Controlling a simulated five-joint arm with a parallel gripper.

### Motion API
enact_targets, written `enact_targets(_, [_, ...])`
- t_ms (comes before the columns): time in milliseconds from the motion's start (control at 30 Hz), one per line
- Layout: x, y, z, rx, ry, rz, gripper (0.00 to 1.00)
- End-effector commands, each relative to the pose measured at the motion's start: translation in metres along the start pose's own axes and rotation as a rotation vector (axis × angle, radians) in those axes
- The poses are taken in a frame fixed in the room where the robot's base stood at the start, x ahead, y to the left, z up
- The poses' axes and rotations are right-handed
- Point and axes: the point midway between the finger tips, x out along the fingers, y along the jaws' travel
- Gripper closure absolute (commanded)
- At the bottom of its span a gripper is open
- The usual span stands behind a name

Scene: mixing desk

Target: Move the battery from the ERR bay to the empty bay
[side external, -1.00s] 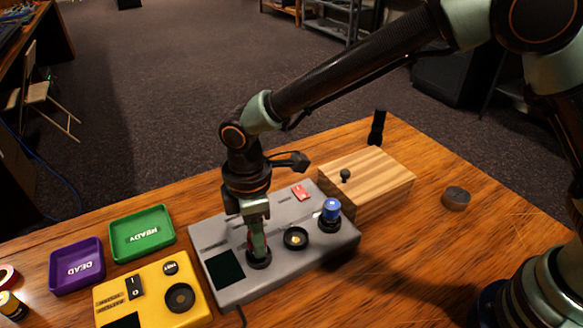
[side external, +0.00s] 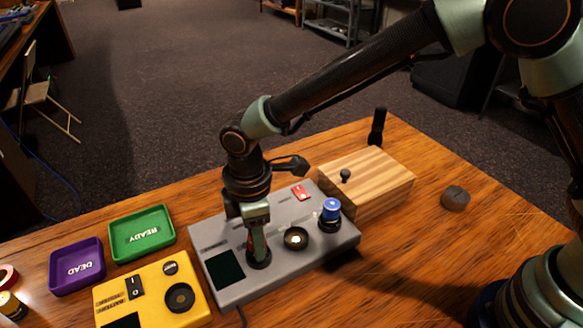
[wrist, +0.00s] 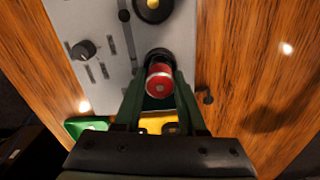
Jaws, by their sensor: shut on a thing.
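A grey charger unit (side external: 285,205) has three round black bays in a row. A red battery (wrist: 159,80) is between the fingers of my gripper (side external: 258,250), standing at the left bay; its lower end is at the black bay ring in the wrist view. My gripper (wrist: 158,85) points down and is shut on it. The middle bay (side external: 296,238) is empty, with a pale contact inside; it also shows at the top of the wrist view. A blue battery (side external: 331,209) stands in the right bay. The fingers hide most of the red battery in the side view. I cannot read an ERR sign.
A yellow device (side external: 150,290) stands close left of the charger, with green (side external: 142,234) and purple (side external: 77,266) trays behind and left. A wooden block (side external: 367,178) with a dark knob is close behind the right end. The table at right front is mostly clear.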

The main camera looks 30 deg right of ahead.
Motion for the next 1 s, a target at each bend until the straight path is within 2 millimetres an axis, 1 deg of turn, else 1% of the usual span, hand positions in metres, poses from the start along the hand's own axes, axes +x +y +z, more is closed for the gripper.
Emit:
enact_targets(267, [0.005, 0.000, 0.000, 0.000, -0.001, -0.001, 1.00])
enact_targets(300, [0.006, 0.000, 0.000, 0.000, -0.001, 0.000, 0.56])
enact_targets(333, [0.005, 0.000, 0.000, 0.000, 0.000, 0.000, 0.47])
enact_targets(667, [0.004, 0.000, 0.000, 0.000, -0.001, 0.000, 0.47])
enact_targets(1000, [-0.019, 0.000, -0.001, 0.000, 0.002, 0.002, 0.47])
